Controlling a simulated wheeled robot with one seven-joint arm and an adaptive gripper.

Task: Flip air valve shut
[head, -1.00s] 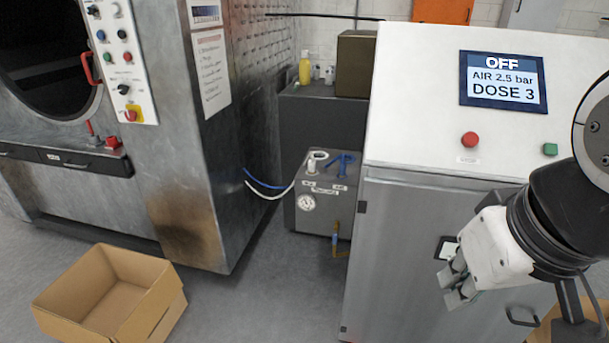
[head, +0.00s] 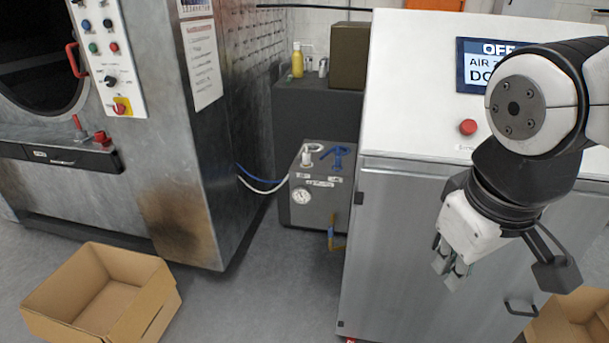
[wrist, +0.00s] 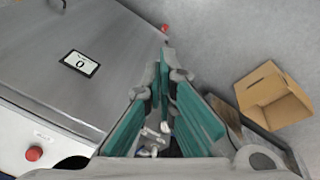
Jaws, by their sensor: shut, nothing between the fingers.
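A grey box (head: 300,213) with a round gauge (head: 302,196) stands on the floor between the large washer and the white-topped cabinet. On its top are a white-handled valve (head: 311,152) and a blue-handled valve (head: 337,154). A small tap with a blue handle and brass-coloured pipe (head: 333,236) sits low on its right side. The labels are too small to read, so I cannot tell which is the air valve. My gripper (head: 447,270) is shut and empty in front of the cabinet, well right of the valves. In the wrist view its teal-padded fingers (wrist: 163,62) meet at the tips.
An open cardboard box (head: 60,325) lies front left; another (head: 572,325) is at lower right. Floor before the grey box is clear.

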